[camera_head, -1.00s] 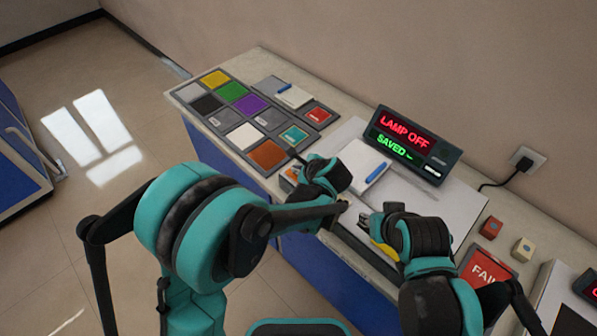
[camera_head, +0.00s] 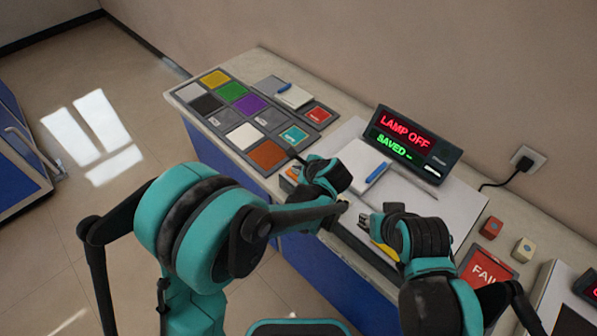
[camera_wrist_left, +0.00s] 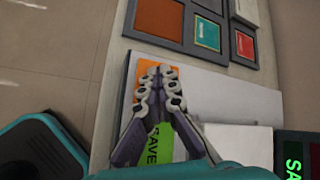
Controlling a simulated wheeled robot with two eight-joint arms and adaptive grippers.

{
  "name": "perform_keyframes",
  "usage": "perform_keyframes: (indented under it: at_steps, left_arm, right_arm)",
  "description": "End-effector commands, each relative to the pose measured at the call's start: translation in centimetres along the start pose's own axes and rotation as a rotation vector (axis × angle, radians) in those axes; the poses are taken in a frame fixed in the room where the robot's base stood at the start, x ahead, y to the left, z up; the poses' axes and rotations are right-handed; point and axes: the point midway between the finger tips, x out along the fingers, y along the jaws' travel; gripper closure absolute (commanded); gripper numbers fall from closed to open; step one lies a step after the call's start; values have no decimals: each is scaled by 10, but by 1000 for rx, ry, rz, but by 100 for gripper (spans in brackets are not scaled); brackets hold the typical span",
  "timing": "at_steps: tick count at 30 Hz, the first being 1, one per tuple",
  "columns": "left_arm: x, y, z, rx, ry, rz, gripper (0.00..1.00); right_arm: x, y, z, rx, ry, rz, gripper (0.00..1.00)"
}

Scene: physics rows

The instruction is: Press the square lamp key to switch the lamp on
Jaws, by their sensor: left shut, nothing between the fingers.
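My left gripper (camera_head: 295,156) is shut and empty over the left end of the pale panel (camera_head: 440,205). In the left wrist view its closed fingertips (camera_wrist_left: 160,72) overlap an orange key (camera_wrist_left: 144,70), so contact cannot be told. A green key lettered SAVE (camera_wrist_left: 160,143) lies under the fingers. The orange key shows only partly beside the gripper in the head view (camera_head: 291,173). Which key is the square lamp key cannot be read. The display (camera_head: 412,145) reads LAMP OFF in red and SAVED in green. My right gripper (camera_head: 366,217) is at the panel's front; its jaws are unclear.
A board of coloured square tiles (camera_head: 228,118) lies at the counter's left end. A notepad with a blue pen (camera_head: 362,162) lies on the panel. A red block (camera_head: 491,228), a yellowish block (camera_head: 523,249) and a red FAIL tile (camera_head: 487,268) are at the right.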

Motion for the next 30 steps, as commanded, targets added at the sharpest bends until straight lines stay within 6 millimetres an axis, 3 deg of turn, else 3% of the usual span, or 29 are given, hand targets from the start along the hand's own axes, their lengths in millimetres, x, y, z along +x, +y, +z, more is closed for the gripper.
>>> perform_keyframes:
  at_steps: [30]
  left_arm:
    - [7,5,-5,0,0,0,100]
  right_arm:
    - [8,0,6,0,0,0,66]
